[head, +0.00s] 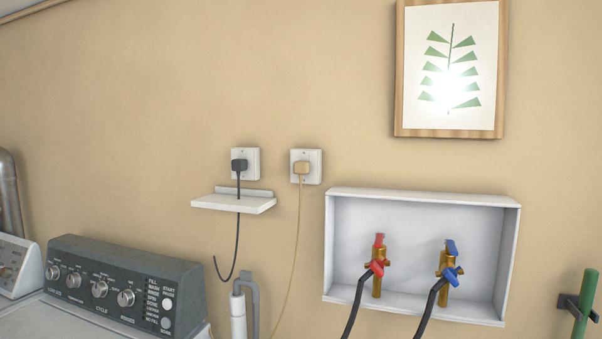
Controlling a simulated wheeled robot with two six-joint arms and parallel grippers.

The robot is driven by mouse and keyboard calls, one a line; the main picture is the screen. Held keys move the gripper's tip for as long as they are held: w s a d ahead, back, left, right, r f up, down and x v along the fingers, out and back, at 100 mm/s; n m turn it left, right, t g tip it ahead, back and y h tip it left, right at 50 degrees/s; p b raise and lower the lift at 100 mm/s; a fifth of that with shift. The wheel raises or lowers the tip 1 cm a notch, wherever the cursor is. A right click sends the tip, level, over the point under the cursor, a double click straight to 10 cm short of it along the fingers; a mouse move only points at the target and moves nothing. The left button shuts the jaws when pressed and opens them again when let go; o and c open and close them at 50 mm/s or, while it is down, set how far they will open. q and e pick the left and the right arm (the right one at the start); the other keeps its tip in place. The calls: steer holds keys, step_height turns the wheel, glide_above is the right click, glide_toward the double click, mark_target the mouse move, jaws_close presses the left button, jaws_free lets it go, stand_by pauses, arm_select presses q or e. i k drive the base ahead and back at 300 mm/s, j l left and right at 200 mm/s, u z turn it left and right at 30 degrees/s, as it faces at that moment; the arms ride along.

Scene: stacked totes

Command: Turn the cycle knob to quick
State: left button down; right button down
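A dark grey washer control panel (190,276) stands at the lower left, with several silver knobs in a row. The cycle knob (99,289) appears to be the one above the printed word CYCLE. The small markings around it are too blurred to read, so I cannot tell which setting it points to. To its right are the rinses knob (126,298) and a column of status labels with start and signal buttons. Neither of my grippers is in view.
A second, white control panel (18,262) is at the left edge. A small shelf (233,202), two plugged sockets with hanging cords, and a recessed valve box (424,196) with red and blue taps are on the wall.

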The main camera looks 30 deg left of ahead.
mark_target(100, 288)
steer(key=u, duration=2.1)
steer(key=z, duration=0.5)
steer(key=j+z, duration=0.3)
steer(key=j, duration=0.15)
steer(key=j+z, duration=0.3)
steer(key=j, duration=0.15)
steer(key=k+j+z, duration=0.1)
steer(key=j+z, duration=0.15)
steer(key=j, duration=0.15)
steer(key=k+j+z, duration=0.1)
steer(key=j+z, duration=0.2)
steer(key=j, duration=0.15)
steer(key=k+j+z, duration=0.15)
steer(key=j+z, duration=0.15)
steer(key=j, duration=0.1)
